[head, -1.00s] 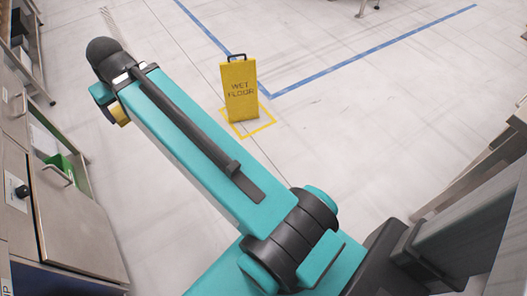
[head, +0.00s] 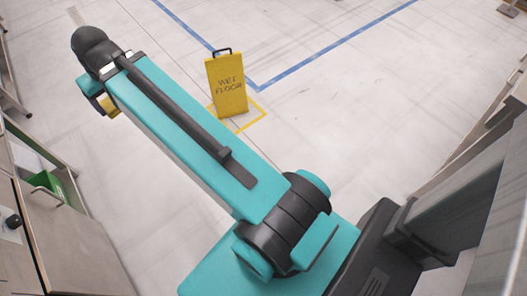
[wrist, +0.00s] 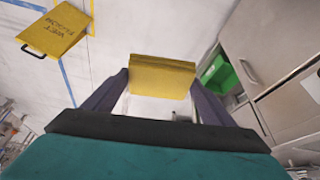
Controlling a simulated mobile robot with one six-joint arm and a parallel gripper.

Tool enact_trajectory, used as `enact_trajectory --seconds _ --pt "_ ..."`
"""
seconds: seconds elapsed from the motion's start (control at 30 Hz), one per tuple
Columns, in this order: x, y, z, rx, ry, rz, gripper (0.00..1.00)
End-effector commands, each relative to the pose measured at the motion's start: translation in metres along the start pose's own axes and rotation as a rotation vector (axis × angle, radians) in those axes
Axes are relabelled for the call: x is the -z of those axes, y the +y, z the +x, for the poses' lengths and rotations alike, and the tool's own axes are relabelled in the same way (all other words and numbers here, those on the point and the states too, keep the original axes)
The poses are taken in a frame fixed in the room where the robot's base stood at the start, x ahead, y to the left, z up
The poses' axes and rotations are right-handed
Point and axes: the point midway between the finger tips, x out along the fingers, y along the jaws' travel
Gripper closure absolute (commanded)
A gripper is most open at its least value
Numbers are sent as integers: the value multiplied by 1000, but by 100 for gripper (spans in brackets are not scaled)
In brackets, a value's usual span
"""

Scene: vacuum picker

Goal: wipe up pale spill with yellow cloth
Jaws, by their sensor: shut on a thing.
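My gripper (wrist: 161,82) is shut on the yellow cloth (wrist: 162,68), which shows as a folded yellow block between the two dark fingers in the wrist view. In the head view a small part of the yellow cloth (head: 108,105) shows under the far end of my arm. The fingers are hidden there behind my arm. I cannot make out the pale spill in either view.
A yellow wet floor sign (head: 227,84) stands inside a yellow floor marking, right of my arm's end. Cabinets (head: 75,225) with a green bin (head: 46,188) line the left. A bench (head: 470,125) edges the right. Pale floor between is open.

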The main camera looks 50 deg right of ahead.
Motion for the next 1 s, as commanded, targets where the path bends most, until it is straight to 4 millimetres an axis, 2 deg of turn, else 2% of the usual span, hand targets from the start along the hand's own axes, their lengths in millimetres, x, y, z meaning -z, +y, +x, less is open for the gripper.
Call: enact_trajectory --seconds 0.17,0.37,0.67,1.0 --pt "-1 2 7 2 -1 -6 43" --pt "-7 22 37 11 -1 -28 43" --pt "-27 82 118 40 -2 -95 43" --pt "-62 157 212 75 -1 -179 43"
